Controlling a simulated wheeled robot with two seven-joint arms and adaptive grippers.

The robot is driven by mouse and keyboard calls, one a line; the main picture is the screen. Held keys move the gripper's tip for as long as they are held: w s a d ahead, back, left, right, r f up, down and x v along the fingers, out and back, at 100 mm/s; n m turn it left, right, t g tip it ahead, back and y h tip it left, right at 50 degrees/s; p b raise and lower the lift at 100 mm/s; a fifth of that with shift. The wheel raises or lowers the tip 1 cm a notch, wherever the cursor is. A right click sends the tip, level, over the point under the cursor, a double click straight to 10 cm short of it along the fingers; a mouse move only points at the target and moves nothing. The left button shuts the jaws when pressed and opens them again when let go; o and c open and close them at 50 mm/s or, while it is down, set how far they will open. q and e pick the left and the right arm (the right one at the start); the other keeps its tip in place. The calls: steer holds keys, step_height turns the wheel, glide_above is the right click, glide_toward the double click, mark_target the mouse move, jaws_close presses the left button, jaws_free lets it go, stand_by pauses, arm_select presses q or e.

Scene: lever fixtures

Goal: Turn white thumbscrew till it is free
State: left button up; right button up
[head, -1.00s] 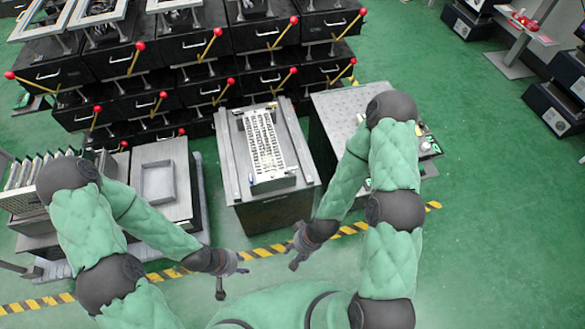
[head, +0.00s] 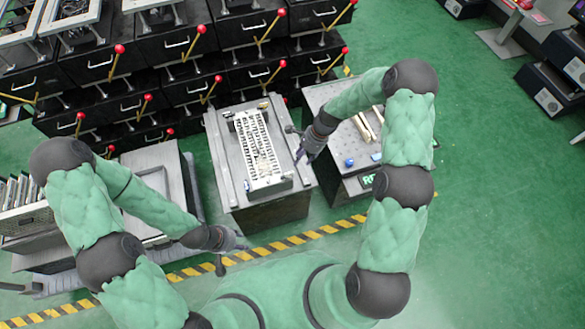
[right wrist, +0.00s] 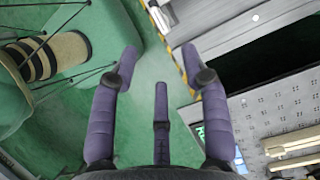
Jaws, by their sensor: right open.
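I cannot make out the white thumbscrew for certain. A small round white spot (right wrist: 255,17) shows on grey metal in the right wrist view and is too small to identify. A pale slotted fixture (head: 259,150) lies on the grey plate of the middle bench (head: 226,166). My right gripper (head: 300,155) is at the right edge of that bench, beside the fixture and apart from it. In the right wrist view it (right wrist: 160,62) is open, with nothing between its fingers. My left gripper (head: 232,254) hangs in front of the bench, near the striped floor line; its fingers are too small to read.
The right bench (head: 318,98) has a perforated top with pale bars (head: 366,125) and a blue knob (head: 349,162). A shallow grey tray (head: 157,178) stands at left. Black drawer units with red-knobbed levers (head: 119,48) fill the back.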

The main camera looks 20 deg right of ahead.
mark_target(292, 173)
steer(key=b+x, duration=0.3)
steer(key=x, duration=0.7)
jaws_close()
